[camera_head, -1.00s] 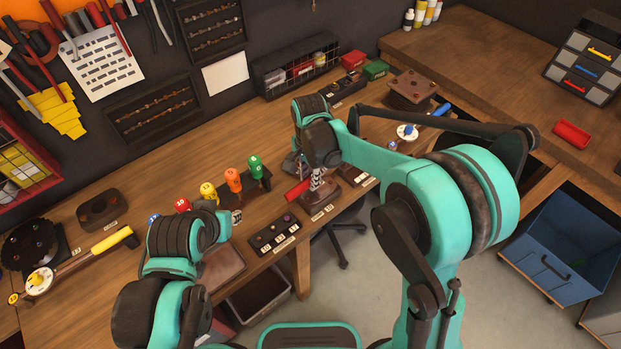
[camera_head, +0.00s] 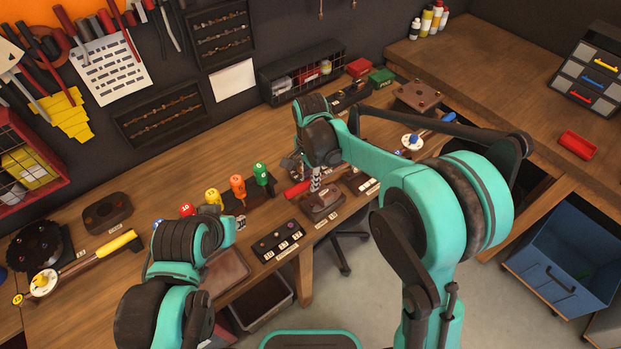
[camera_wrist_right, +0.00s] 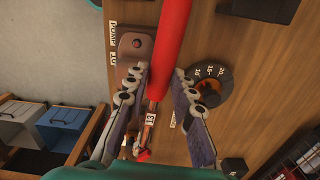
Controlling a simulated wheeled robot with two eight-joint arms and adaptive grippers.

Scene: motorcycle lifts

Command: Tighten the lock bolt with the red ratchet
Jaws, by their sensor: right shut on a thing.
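The red ratchet (camera_head: 297,189) shows as a red handle above the bench in the head view. In the right wrist view its red handle (camera_wrist_right: 175,40) runs from the top edge down between the fingers. My right gripper (camera_head: 315,180) is shut on this handle; its fingers also show on both sides of it in the wrist view (camera_wrist_right: 157,85). A brown block with a label (camera_head: 322,203) lies just below the gripper, and it also shows in the wrist view (camera_wrist_right: 133,46). I cannot make out the lock bolt. My left gripper (camera_head: 240,223) is mostly hidden behind its own wrist.
Coloured socket holders (camera_head: 238,187) stand beside the left gripper, with a dark labelled tray (camera_head: 279,243) in front. A yellow-handled tool (camera_head: 105,246) lies at the left.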

